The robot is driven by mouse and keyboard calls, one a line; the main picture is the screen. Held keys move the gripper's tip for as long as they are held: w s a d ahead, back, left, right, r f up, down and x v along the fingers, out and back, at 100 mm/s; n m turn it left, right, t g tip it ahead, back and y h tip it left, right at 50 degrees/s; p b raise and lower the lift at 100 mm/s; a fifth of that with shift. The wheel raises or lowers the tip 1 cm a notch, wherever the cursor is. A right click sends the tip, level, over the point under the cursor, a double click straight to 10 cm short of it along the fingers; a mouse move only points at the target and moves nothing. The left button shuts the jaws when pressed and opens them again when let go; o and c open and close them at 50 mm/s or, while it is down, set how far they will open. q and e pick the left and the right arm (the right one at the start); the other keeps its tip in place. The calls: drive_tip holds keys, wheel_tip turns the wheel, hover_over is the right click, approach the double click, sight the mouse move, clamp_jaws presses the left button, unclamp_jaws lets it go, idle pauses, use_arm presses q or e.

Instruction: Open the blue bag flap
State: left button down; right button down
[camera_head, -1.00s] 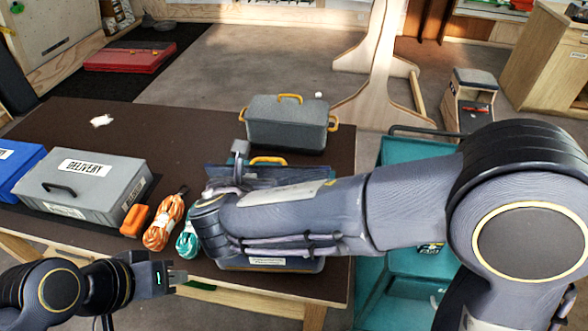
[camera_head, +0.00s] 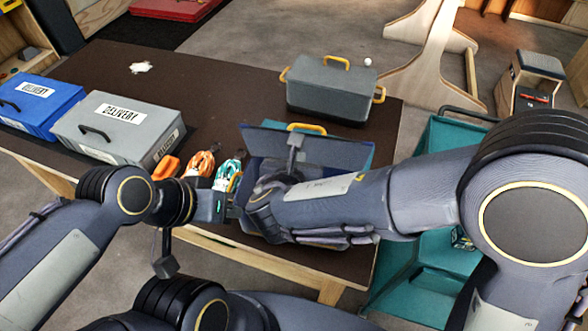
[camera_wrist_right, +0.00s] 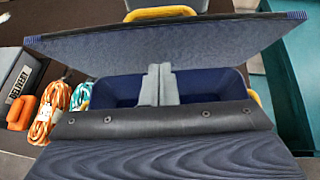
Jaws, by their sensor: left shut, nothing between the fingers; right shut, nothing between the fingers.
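The blue bag (camera_wrist_right: 215,82) stands on the brown table, largely covered by my right arm in the head view. Its flap (camera_head: 340,150) is raised and tilted at the far side; in the right wrist view the flap (camera_wrist_right: 200,48) stands above the open mouth, with the blue inside showing. My right gripper (camera_wrist_right: 160,78) is shut and empty, its fingers over the mouth and against or just in front of the flap; I cannot tell if they touch. It also shows in the head view (camera_head: 296,145). My left gripper (camera_head: 232,207) is shut and empty at the bag's near left side.
A grey lidded box with yellow handles (camera_head: 330,88) stands behind the bag. Orange rope (camera_head: 199,165) and teal rope (camera_head: 228,172) lie to its left, near a grey delivery case (camera_head: 120,128) and a blue case (camera_head: 38,100). A teal cart (camera_head: 440,180) stands right of the table.

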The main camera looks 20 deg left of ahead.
sight(307, 142)
drive_tip(key=shift+w+a+r, duration=0.1)
drive_tip(key=shift+w+r, duration=0.05)
drive_tip(key=shift+w, duration=0.35)
drive_tip(key=shift+w+r, duration=0.15)
drive_tip(key=shift+w, duration=0.35)
drive_tip(key=shift+w+a+r, duration=0.1)
drive_tip(key=shift+w+r, duration=0.25)
drive_tip(key=shift+w, duration=0.55)
drive_tip(key=shift+w+a+r, duration=0.1)
drive_tip(key=shift+w+r, duration=0.2)
drive_tip(key=shift+w, duration=0.55)
drive_tip(key=shift+s, duration=0.15)
